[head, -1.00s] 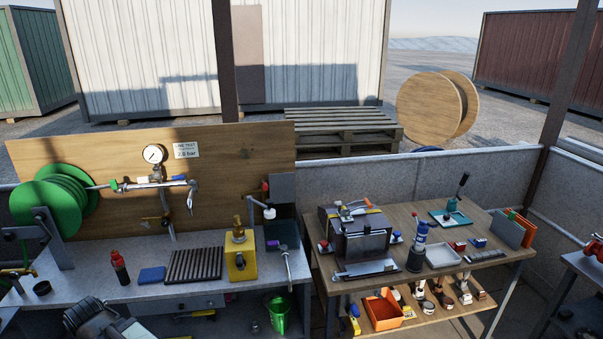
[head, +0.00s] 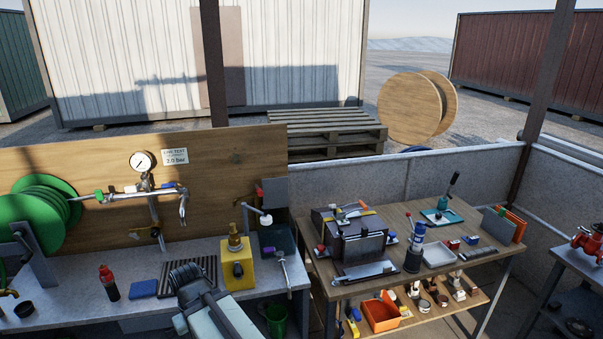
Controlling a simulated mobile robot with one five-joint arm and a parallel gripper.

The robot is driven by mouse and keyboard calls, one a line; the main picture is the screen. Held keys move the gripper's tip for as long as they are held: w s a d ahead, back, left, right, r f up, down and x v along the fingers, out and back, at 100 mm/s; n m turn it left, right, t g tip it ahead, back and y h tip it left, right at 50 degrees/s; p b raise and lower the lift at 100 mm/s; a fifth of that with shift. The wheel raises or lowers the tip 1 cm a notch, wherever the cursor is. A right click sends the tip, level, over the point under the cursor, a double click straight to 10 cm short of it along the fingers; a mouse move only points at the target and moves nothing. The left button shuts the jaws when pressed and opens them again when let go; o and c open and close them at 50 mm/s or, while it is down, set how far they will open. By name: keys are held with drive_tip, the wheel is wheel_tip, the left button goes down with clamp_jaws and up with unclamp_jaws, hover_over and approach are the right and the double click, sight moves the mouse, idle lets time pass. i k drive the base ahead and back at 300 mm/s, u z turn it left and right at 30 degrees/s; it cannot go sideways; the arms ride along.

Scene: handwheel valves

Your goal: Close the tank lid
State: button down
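No part in the head view is plainly marked as the tank lid. A yellow box-shaped tank (head: 238,272) stands on the left bench with a brass fitting (head: 235,240) upright on its top. I cannot make out a separate lid or whether one is open.
A ribbed dark tray (head: 205,266) lies behind my arm, beside a blue block (head: 143,288) and a red bottle (head: 108,283). A lever-handled tool (head: 282,262) overhangs the bench's right end. A dark machine (head: 352,240) fills the right bench's left part.

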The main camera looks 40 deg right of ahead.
sight(275, 190)
drive_tip(key=z, duration=0.2)
drive_tip(key=i, duration=1)
drive_tip(key=u, duration=0.1)
